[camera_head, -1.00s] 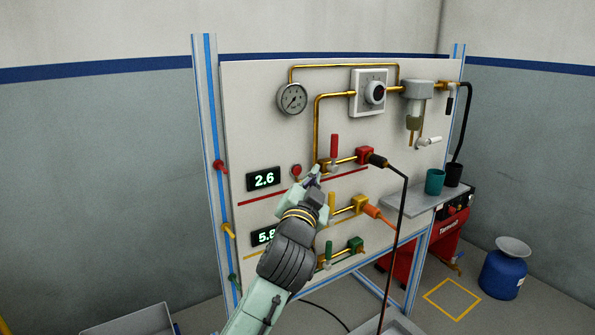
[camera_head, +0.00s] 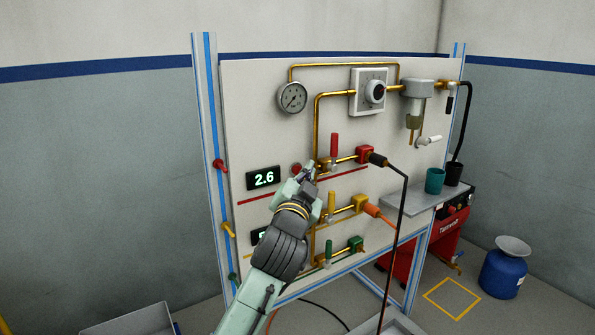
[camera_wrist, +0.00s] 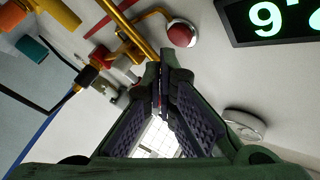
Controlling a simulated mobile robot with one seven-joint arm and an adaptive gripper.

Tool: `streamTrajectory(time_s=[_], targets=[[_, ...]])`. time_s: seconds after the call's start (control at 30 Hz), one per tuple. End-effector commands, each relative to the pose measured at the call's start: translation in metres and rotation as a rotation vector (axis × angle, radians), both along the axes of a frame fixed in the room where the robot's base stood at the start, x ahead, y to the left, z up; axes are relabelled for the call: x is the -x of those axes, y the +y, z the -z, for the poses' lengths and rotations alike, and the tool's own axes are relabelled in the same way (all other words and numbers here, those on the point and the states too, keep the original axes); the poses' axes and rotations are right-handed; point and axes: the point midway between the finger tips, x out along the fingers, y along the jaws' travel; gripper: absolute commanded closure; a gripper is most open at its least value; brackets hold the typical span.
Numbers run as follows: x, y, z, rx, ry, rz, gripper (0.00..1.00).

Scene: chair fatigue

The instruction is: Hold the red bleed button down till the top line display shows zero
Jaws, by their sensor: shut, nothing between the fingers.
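The red bleed button (camera_head: 296,168) is a small round knob on the panel, just right of the top line display (camera_head: 264,179), which reads 2.6. My gripper (camera_head: 310,172) is shut and empty, its tips close to the right of the button in the head view. In the wrist view the red button (camera_wrist: 181,34) sits in a pale collar beyond my fingertips (camera_wrist: 162,75), and a gap shows between them in the picture. The display (camera_wrist: 280,18) appears upside down there. I see no contact with the button.
A yellow-handled valve (camera_head: 331,202) is below. My arm covers most of the lower display (camera_head: 257,236). A shelf with cups (camera_head: 435,181) is at right.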

Motion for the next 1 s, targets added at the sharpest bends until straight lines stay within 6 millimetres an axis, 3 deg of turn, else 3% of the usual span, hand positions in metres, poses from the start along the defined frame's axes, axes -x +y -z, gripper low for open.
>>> streamTrajectory(time_s=[1.0], targets=[[-0.0071, 0.0047, 0.0004, 0.001, 0.001, 0.001, 1.00]])
